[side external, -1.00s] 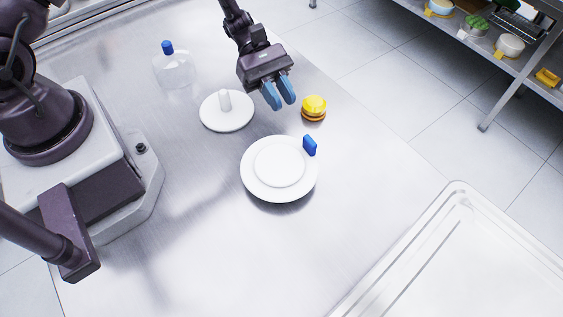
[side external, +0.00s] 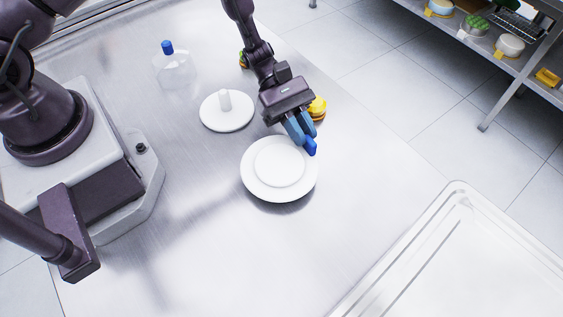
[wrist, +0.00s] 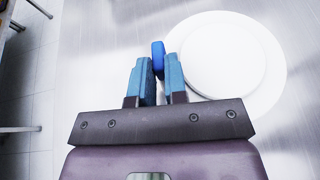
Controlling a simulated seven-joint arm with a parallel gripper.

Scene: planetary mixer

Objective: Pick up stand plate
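A round white plate (side external: 257,187) with a raised inner disc stands slightly above the metal table. A small blue tab (side external: 311,148) shows at its upper right edge. My gripper (side external: 301,139) is just above this tab, pointing down, with its blue fingers apart. In the wrist view, the tab (wrist: 158,55) shows beyond the gap between the fingertips (wrist: 159,68), partly hidden by them. The plate (wrist: 272,75) lies to the right of the fingers. I cannot tell whether the fingers touch the tab.
A white disc with an upright post (side external: 226,113) lies left of the gripper. A clear dome with a blue knob (side external: 168,47) stands farther back. A yellow burger-like item (side external: 318,107) sits close behind the gripper. A large tray (side external: 455,255) is at lower right.

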